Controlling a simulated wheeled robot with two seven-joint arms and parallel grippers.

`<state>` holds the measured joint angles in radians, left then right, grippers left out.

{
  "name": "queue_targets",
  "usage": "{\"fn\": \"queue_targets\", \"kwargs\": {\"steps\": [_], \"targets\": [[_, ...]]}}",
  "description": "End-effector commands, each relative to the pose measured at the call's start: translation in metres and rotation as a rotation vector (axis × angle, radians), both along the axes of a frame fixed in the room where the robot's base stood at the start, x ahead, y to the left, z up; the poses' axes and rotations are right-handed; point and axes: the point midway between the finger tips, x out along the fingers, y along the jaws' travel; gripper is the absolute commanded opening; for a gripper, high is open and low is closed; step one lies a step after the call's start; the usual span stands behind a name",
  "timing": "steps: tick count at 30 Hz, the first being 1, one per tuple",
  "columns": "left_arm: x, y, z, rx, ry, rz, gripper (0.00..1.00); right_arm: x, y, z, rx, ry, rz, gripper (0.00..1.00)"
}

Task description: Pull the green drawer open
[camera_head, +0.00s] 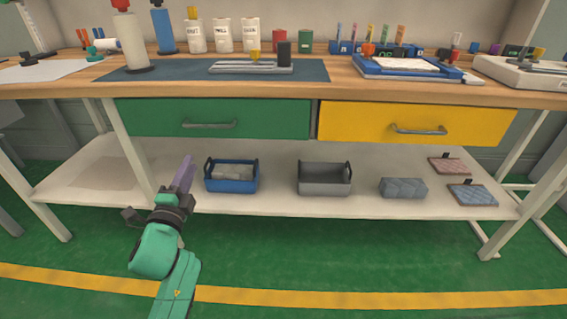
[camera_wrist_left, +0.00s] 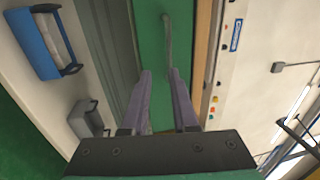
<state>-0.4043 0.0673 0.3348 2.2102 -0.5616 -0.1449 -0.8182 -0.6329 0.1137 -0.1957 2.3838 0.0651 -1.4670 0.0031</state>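The green drawer (camera_head: 260,115) is shut under the left part of the workbench top, with a horizontal grey bar handle (camera_head: 209,126) on its front. My left gripper (camera_head: 185,165) is in front of the bench, below and left of the handle in the head view. In the left wrist view its two purple fingers (camera_wrist_left: 160,73) are apart with nothing between them. The handle (camera_wrist_left: 167,42) shows beyond the fingertips, nearer the right finger's side, on the green drawer front (camera_wrist_left: 148,30). I cannot see any contact. My right gripper is in neither view.
A yellow drawer (camera_head: 360,122) sits to the right of the green one. The lower shelf (camera_head: 270,203) holds a blue bin (camera_head: 232,188), a grey bin (camera_head: 324,189) and a grey block (camera_head: 403,188). A white bench leg (camera_head: 128,150) stands near my left gripper.

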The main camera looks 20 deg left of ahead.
Motion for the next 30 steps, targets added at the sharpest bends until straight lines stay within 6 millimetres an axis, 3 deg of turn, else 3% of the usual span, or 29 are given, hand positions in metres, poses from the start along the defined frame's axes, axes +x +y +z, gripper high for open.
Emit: {"fn": "queue_targets", "kwargs": {"steps": [5,19,24,30], "targets": [[0.010,0.004,0.016,0.034,-0.021,0.006,0.27,-0.001,0.000,0.007,0.002,-0.003,0.002,0.50],[0.117,0.042,0.036,0.027,-0.020,0.006,0.27,0.013,0.018,-0.010,0.056,-0.094,0.020,0.50],[0.131,0.047,0.038,0.026,-0.017,0.006,0.27,0.017,0.023,-0.013,0.069,-0.118,0.023,0.50],[0.132,0.047,0.038,0.026,-0.016,0.006,0.27,0.017,0.023,-0.013,0.071,-0.119,0.023,0.50]]}}
